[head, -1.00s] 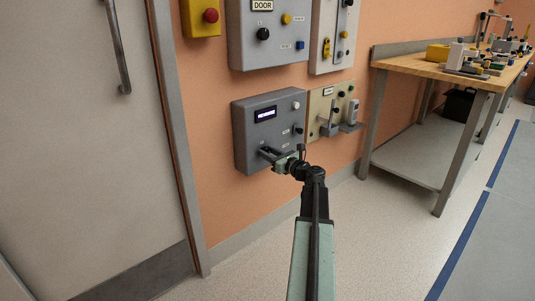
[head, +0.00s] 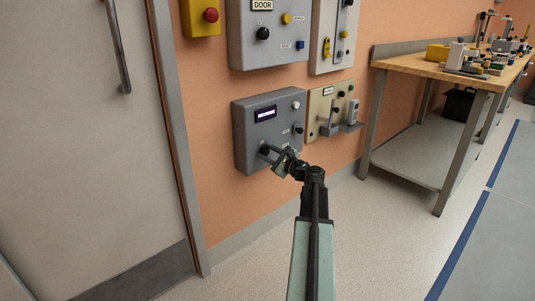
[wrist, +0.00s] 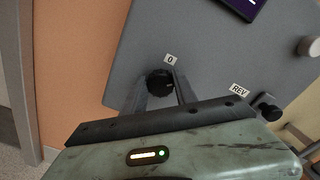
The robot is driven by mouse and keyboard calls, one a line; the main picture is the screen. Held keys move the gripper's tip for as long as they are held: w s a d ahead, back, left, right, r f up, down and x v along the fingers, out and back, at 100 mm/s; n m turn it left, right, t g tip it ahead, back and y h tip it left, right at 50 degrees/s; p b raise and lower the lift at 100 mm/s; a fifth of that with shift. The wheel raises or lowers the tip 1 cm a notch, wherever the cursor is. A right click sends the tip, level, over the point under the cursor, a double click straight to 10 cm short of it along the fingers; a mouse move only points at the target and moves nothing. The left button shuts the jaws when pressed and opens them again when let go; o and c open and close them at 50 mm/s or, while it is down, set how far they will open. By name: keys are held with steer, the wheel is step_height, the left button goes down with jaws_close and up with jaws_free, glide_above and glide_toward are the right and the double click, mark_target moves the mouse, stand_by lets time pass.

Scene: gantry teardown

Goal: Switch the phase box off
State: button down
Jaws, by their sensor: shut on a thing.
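The phase box (head: 245,130) is a grey wall box with a small lit display (head: 265,114) that seems to read REVERSE. A black knob (head: 264,149) sits low on its front; in the wrist view the knob (wrist: 159,82) is beside a label marked 0 (wrist: 170,59). My gripper (head: 274,156) is at this knob. In the wrist view its fingers (wrist: 160,92) stand on either side of the knob, shut on it. The gripper body hides the lower part of the box in the wrist view.
A black switch (wrist: 267,107) near a REV label (wrist: 239,90) and a white button (head: 295,105) are on the same box. A beige box (head: 318,108) with levers hangs close on the right. The DOOR panel (head: 240,45) is above. A workbench (head: 415,62) stands right.

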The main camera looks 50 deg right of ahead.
steer(key=n, duration=0.5)
steer(key=shift+f, duration=0.1)
steer(key=shift+a+n, duration=0.1)
steer(key=shift+n, duration=2.4)
steer(key=shift+f, duration=0.1)
steer(key=c, duration=1)
jaws_free()
steer(key=shift+o, duration=0.2)
steer(key=shift+s, duration=0.1)
steer(key=s, duration=0.7)
steer(key=shift+s+a, duration=0.25)
steer(key=shift+s, duration=0.05)
